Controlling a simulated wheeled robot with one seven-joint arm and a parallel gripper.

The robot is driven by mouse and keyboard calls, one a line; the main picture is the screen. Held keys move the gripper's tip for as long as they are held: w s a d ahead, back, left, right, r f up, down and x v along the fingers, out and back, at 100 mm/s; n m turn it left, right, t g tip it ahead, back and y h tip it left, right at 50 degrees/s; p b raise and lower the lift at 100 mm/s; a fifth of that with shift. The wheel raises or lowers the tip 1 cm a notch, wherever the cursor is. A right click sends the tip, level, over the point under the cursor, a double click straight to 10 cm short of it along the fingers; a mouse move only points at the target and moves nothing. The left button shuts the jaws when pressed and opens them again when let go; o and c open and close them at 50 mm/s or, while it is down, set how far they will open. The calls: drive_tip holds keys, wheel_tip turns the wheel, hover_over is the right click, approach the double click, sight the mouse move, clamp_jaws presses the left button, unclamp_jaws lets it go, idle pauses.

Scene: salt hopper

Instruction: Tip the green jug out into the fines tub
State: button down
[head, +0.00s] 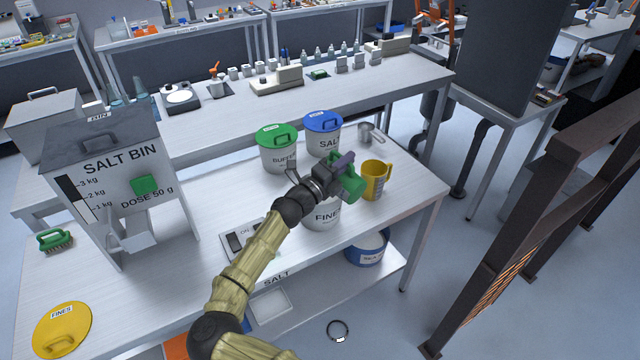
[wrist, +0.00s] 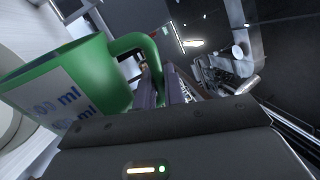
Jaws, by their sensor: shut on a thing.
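The green jug (head: 350,184) is held by its handle in my gripper (head: 338,168), in the air over the fines tub (head: 322,218). The wrist view shows the jug (wrist: 85,75) large at left, with a millilitre scale, leaning in the picture; its handle runs between the fingers of my gripper (wrist: 166,88). The jug's inside is hidden, so I cannot tell its contents. The tub is white, labelled FINES, and partly covered by my wrist and the jug. The yellow FINES lid (head: 62,328) lies apart at the table's front left.
A yellow jug (head: 376,180) stands close right of the tub. Green-lidded (head: 277,150) and blue-lidded (head: 323,134) tubs stand behind, with a metal scoop (head: 370,134) nearby. The salt bin (head: 122,170) is at left and a scale (head: 243,240) beside my arm. The right front tabletop is clear.

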sight(334, 150)
drive_tip(key=shift+w+a+r+n+t+y+p, duration=0.2)
drive_tip(key=shift+w+a+r+n+p, duration=0.45)
drive_tip(key=shift+n+p, duration=0.6)
drive_tip(key=shift+w+a+r+n+t+y+p, duration=0.15)
drive_tip(key=shift+w+a+r+n+p, duration=0.5)
drive_tip(key=shift+p, duration=1.1)
drive_tip(key=shift+w+a+r+n+t+y+p, duration=0.1)
drive_tip(key=shift+w+a+n+t+y+p, duration=0.15)
drive_tip(key=shift+a+n+p, duration=0.25)
drive_tip(key=shift+w+a+r+n+y+p, duration=0.1)
drive_tip(key=shift+w+a+n+p, duration=0.25)
drive_tip(key=shift+n, duration=0.25)
drive_tip(key=shift+w+a+f+n+p, duration=0.2)
drive_tip(key=shift+w+a+n+p, duration=0.2)
drive_tip(key=shift+w+a+n, duration=0.45)
drive_tip(key=shift+s+d, duration=0.1)
drive_tip(key=shift+s, duration=0.2)
drive_tip(key=s+d+m+b, duration=0.2)
drive_tip(key=m, duration=0.1)
drive_tip(key=shift+s+d+f+b, duration=0.1)
drive_tip(key=shift+d+f+b, duration=0.1)
drive_tip(key=shift+f+b, duration=0.15)
drive_tip(key=shift+r, duration=0.1)
drive_tip(key=shift+d, duration=0.1)
